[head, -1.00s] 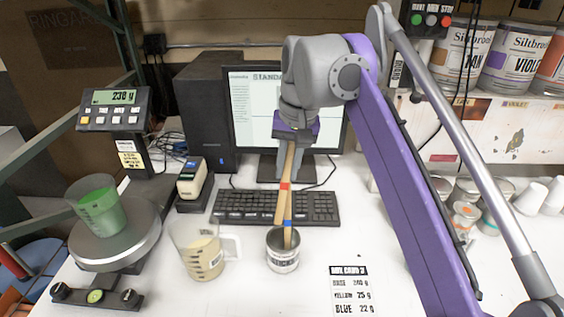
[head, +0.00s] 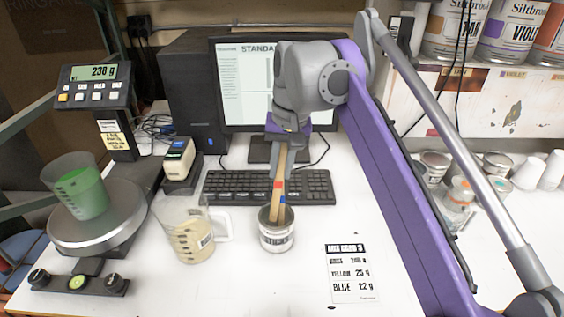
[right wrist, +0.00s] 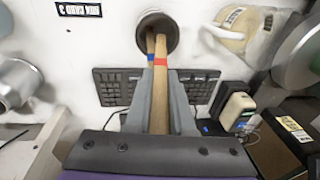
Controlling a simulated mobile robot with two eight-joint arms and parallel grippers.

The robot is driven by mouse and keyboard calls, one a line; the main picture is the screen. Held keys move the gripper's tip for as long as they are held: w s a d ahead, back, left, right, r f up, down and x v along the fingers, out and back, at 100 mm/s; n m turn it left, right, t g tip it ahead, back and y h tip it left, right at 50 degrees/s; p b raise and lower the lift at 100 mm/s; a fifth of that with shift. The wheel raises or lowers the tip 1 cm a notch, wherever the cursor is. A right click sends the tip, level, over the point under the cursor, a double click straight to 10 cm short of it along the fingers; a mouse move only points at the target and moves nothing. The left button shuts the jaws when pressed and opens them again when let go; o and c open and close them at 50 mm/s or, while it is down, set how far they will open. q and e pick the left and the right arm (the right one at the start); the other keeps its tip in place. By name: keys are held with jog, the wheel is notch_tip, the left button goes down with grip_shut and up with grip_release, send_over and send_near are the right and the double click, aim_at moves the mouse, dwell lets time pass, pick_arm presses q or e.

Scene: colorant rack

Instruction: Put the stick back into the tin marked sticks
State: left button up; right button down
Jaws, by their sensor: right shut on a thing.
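A small metal tin (head: 277,240) with a white label, its lettering too blurred to read, stands on the white bench in front of the keyboard. A wooden stick with a red band (head: 278,185) is in my right gripper (head: 284,150), upright above the tin. Its lower end reaches into the tin's mouth. A second wooden stick with a blue band (head: 282,200) stands in the tin beside it. In the right wrist view, the red-banded stick (right wrist: 160,85) lies between my shut fingers, and both sticks run into the tin (right wrist: 157,30). My left gripper is out of view.
A clear jug of cream liquid (head: 180,235) stands close left of the tin. A scale (head: 95,225) with a green cup (head: 77,188) is further left. The keyboard (head: 235,187) and monitor (head: 228,85) are behind. A printed card (head: 350,272) lies front right.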

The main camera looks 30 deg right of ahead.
aim_at(285, 147)
jog(key=shift+a+f+b, duration=0.2)
jog(key=shift+f+b, duration=0.4)
jog(key=shift+f, duration=0.6)
jog(key=shift+a+f+b, duration=0.15)
jog(key=shift+f+b, duration=0.45)
jog(key=shift+f, duration=0.55)
jog(key=c, duration=0.7)
grip_release()
jog(key=r+p, duration=0.1)
jog(key=r, duration=0.2)
jog(key=s+r, duration=0.1)
jog(key=r, duration=0.3)
jog(key=r+p, duration=0.1)
jog(key=r, duration=0.2)
jog(key=shift+s+d+r+p, duration=0.25)
jog(key=shift+d+r+p, duration=0.1)
jog(key=shift+r, duration=0.05)
